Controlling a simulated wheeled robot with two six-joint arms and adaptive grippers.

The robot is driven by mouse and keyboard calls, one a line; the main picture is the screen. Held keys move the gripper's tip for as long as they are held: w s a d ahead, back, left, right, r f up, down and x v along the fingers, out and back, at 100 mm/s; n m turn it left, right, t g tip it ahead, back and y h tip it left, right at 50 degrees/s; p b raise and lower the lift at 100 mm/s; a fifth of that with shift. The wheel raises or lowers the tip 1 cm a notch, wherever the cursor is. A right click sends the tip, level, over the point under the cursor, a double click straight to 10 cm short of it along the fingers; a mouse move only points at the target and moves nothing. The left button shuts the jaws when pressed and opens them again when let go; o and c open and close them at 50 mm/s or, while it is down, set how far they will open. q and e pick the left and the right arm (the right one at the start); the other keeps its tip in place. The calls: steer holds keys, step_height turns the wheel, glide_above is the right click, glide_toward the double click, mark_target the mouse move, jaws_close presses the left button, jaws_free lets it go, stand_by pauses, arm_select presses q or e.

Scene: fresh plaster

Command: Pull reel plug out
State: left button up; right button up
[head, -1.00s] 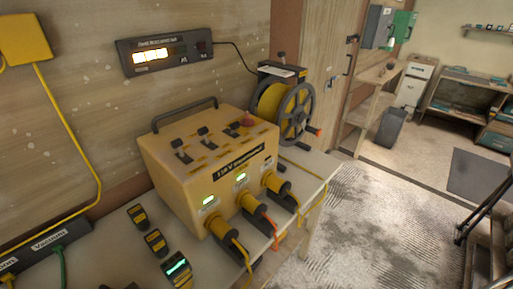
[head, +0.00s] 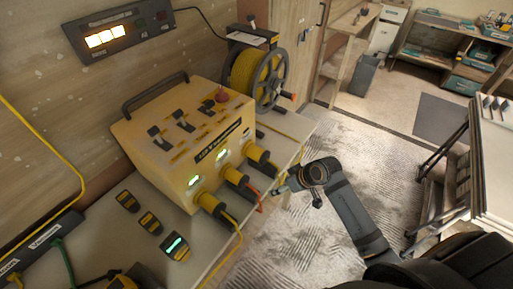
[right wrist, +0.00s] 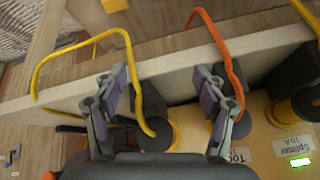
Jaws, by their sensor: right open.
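The yellow power box (head: 150,145) stands on the bench with three plugs in its front. The rightmost plug (head: 258,155), nearest the cable reel (head: 255,80), seems to be the reel plug. The middle plug (head: 234,176) has an orange cable and the left plug (head: 212,205) a yellow one. My right gripper (head: 282,187) is beside the bench edge, in front of the plugs. In the right wrist view, the open right gripper (right wrist: 160,75) has a yellow-cabled plug (right wrist: 158,132) between its fingers' lines, without visible grip. The wrist partly hides it. My left gripper is not shown.
The orange cable (right wrist: 215,40) loops close to one finger in the right wrist view. Open floor (head: 345,140) lies right of the bench.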

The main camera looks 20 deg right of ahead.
mark_target(262, 151)
steer(key=w+r+n+t+y, duration=0.1)
steer(key=w+r+n+y, duration=0.15)
steer(key=w+r, duration=0.75)
steer(key=shift+y, duration=0.35)
steer(key=p+x, duration=0.1)
steer(key=x, duration=0.3)
steer(key=p+x, duration=0.1)
steer(key=x, duration=0.3)
steer(key=shift+s+a, duration=0.15)
steer(key=shift+a, duration=0.3)
steer(key=shift+r, duration=0.1)
jaws_close()
